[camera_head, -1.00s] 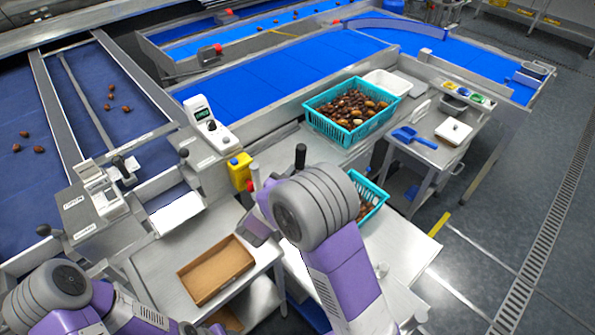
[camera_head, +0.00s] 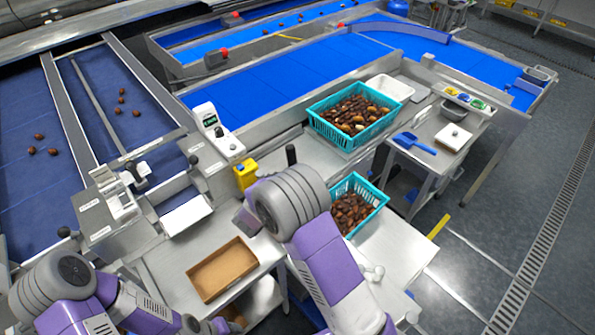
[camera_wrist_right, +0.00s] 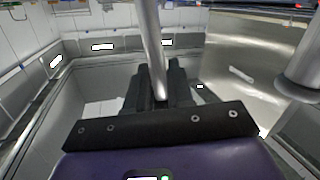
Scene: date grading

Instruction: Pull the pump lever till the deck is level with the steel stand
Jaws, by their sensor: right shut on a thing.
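My right gripper (camera_wrist_right: 160,88) is shut on an upright bare steel rod (camera_wrist_right: 154,40) in the right wrist view, which looks like the pump lever. A steel deck (camera_head: 398,243) at lower right carries a teal crate (camera_head: 382,204) of dates, partly covered by my arm. A steel stand (camera_head: 418,158) with a blue scoop is behind it to the right. I cannot tell their exact height difference. My left arm enters at bottom left; its gripper is out of frame.
A second teal crate (camera_head: 320,124) of dates and a white tub (camera_head: 391,86) stand behind. A yellow box (camera_head: 245,172) is close behind the wrist. Open floor (camera_head: 490,225) lies to the right.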

